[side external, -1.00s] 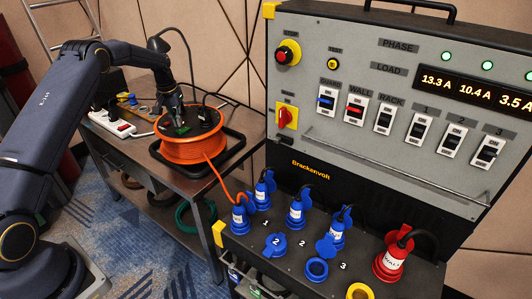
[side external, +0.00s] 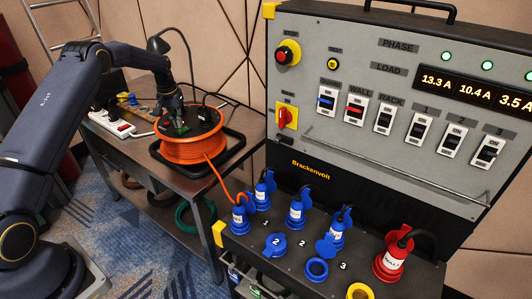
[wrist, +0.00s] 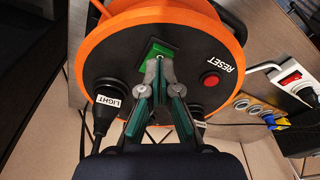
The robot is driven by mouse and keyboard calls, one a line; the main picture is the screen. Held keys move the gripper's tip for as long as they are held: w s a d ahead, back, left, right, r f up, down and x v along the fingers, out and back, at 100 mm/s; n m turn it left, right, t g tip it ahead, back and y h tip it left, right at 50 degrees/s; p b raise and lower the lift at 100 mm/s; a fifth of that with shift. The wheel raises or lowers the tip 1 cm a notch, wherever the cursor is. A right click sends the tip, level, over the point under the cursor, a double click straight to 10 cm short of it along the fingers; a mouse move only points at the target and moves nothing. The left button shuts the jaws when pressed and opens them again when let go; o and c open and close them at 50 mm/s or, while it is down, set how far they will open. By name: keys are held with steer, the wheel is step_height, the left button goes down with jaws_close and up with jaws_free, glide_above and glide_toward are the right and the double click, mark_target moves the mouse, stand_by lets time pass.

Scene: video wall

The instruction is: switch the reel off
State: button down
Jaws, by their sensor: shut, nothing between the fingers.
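An orange cable reel (side external: 185,150) with a black face stands on the metal bench. In the wrist view the reel's orange rim (wrist: 84,62) frames the black face. A green rocker switch (wrist: 153,46) sits in that face; its lower part is hidden behind my fingertips. My gripper (wrist: 158,64) is shut and empty, its tips over the switch's lower half. I cannot tell whether they touch it. From the side, my gripper (side external: 178,122) points down onto the reel's top, by the green switch (side external: 182,129).
A black plug marked LIGHT (wrist: 106,108) sits left of my fingers on the reel. A red RESET button (wrist: 211,80) is right of the switch. A white power strip (side external: 112,123) lies left of the reel. The Brackenvolt panel (side external: 350,65) with breakers stands to the right.

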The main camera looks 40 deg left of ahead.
mark_target(180, 130)
steer(key=shift+f, duration=0.85)
steer(key=shift+r, duration=3.55)
